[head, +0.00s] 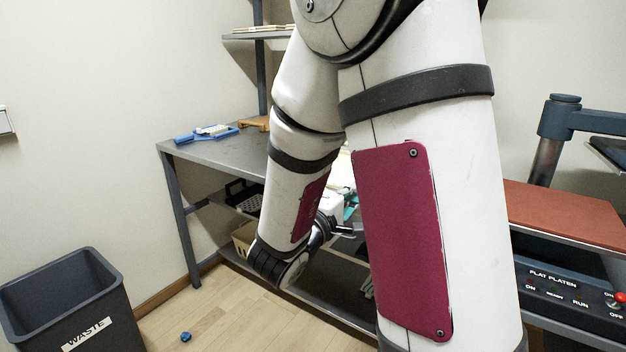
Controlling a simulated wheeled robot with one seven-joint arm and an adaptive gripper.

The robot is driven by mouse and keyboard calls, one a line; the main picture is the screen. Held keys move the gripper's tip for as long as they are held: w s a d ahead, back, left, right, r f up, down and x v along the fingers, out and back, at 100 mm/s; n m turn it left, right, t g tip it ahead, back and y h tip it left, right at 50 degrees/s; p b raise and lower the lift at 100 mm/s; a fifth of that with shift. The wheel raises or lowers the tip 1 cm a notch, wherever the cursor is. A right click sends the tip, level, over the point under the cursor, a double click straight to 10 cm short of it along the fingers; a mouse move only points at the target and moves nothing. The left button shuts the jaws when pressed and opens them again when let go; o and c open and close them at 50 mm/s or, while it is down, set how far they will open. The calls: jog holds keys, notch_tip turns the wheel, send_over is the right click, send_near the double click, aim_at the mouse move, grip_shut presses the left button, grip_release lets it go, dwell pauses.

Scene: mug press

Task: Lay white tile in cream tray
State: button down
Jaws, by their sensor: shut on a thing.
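My gripper (345,230) shows only as a small dark part between two links of my arm, over the grey bench's lower shelf area. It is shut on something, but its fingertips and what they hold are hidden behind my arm. I cannot make out the white tile. A cream container (243,239) stands on the lower shelf at the left, partly covered by my arm; I cannot tell whether it is the cream tray. My gripper is to the right of it and apart from it.
A blue tray (190,138) with white pieces lies on the grey bench (225,153). A black crate (243,196) is on the shelf below. A waste bin (90,325) and a small blue object (186,337) are on the floor. A flat press (565,215) stands right.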

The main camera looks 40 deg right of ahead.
jog(key=shift+r+p, duration=0.15)
jog(key=shift+p, duration=0.3)
jog(key=w+f+b, duration=0.4)
jog(key=w+b, duration=0.1)
jog(key=w, duration=0.5)
jog(key=shift+w+d+f, duration=0.3)
jog(key=shift+w+f, duration=0.1)
jog(key=shift+f, duration=0.15)
jog(key=c, duration=1.8)
grip_release()
